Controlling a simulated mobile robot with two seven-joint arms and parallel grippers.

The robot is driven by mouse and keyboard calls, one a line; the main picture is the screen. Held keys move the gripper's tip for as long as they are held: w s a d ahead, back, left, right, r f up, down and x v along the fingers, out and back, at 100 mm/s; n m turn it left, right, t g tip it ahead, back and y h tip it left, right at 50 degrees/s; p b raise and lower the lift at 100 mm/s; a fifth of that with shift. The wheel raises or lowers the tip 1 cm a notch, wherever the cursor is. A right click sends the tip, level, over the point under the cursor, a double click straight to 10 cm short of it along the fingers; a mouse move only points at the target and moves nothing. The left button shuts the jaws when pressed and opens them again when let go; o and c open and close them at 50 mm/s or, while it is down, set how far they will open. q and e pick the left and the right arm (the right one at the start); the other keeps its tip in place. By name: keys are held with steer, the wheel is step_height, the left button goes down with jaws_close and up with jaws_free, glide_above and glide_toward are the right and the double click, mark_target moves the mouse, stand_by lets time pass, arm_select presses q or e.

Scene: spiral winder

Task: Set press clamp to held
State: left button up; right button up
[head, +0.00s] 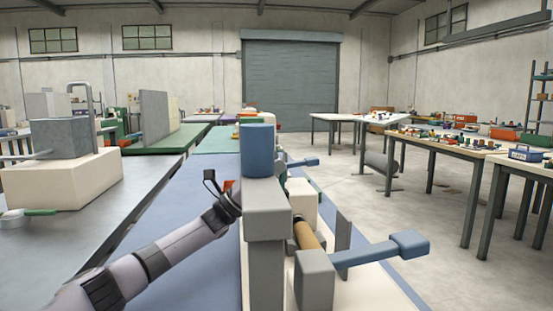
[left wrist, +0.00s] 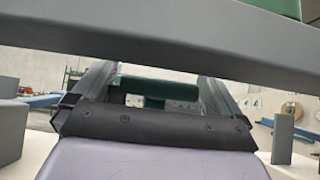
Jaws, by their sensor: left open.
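The spiral winder stands in front of me in the head view. It has a grey upright (head: 266,220) with a blue cylinder (head: 257,150) on top and a tan roller (head: 306,234) beside it. A blue lever (head: 380,254) with a block end sticks out to the right, and a second blue lever (head: 302,162) lies behind. I cannot tell which part is the press clamp. My left arm reaches in behind the upright, which hides the fingertips. In the left wrist view my left gripper (left wrist: 158,84) is open, with a green bar (left wrist: 156,88) showing between its fingers. My right gripper is out of view.
A grey beam (left wrist: 150,42) crosses close above the gripper in the left wrist view. A grey table (head: 70,240) with a cream block (head: 62,182) stands at left. Cluttered tables (head: 480,155) stand at right. The floor between is mostly open.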

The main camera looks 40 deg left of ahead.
arm_select(q)
steer(key=shift+x, duration=0.95)
steer(key=c, duration=1.4)
steer(key=shift+w+d+g+y+p, duration=0.55)
steer(key=shift+w+d+p, duration=0.2)
steer(key=shift+w, duration=0.15)
steer(key=shift+w+d+f+g+y+p, duration=0.3)
steer(key=shift+w+d+g+y, duration=0.1)
steer(key=shift+w+g, duration=0.2)
